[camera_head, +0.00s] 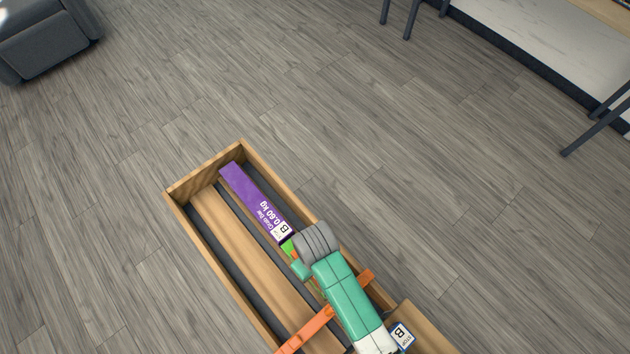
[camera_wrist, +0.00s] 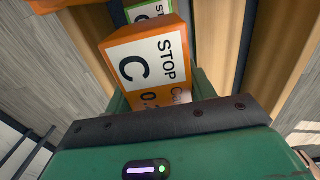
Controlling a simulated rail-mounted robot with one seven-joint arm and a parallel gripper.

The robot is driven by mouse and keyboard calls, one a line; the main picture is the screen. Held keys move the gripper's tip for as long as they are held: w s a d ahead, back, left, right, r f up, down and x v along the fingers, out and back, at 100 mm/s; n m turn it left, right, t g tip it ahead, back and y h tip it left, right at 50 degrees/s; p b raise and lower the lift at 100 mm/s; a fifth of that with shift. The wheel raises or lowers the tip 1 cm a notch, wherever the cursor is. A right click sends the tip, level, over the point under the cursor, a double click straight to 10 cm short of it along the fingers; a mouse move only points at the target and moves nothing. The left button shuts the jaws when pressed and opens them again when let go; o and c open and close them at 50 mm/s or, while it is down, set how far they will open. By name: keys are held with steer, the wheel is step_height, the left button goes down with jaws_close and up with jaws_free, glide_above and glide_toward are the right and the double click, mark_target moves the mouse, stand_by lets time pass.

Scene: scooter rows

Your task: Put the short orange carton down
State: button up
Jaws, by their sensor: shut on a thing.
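The short orange carton (camera_wrist: 148,62) fills the middle of the wrist view. Its white label reads "STOP" and "C", with a weight partly cut off. My gripper (camera_wrist: 158,98) is shut on it, with green jaw parts on both sides. In the head view my gripper (camera_head: 301,268) is over the right channel of a wooden box (camera_head: 184,222), and my arm hides nearly all of the carton. I cannot tell whether the carton touches the channel floor. A green carton (camera_wrist: 150,11) with a white label is just beyond it; a sliver of this green carton (camera_head: 288,246) shows in the head view.
A purple carton (camera_head: 248,193) marked "B" and 0.60 kg lies in the right channel, at its far end. A wooden divider (camera_head: 245,245) runs beside it. An orange bar (camera_head: 308,331) crosses the box near the front. A "B STOP" label (camera_head: 402,336) is at lower right.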

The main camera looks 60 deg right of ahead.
step_height(320, 180, down, 3)
steer(key=shift+r, duration=0.1)
steer(key=o, duration=1.1)
step_height(320, 180, up, 12)
steer(key=p, duration=0.2)
steer(key=shift+r+p, duration=0.1)
steer(key=shift+p, duration=0.2)
steer(key=shift+w, duration=0.1)
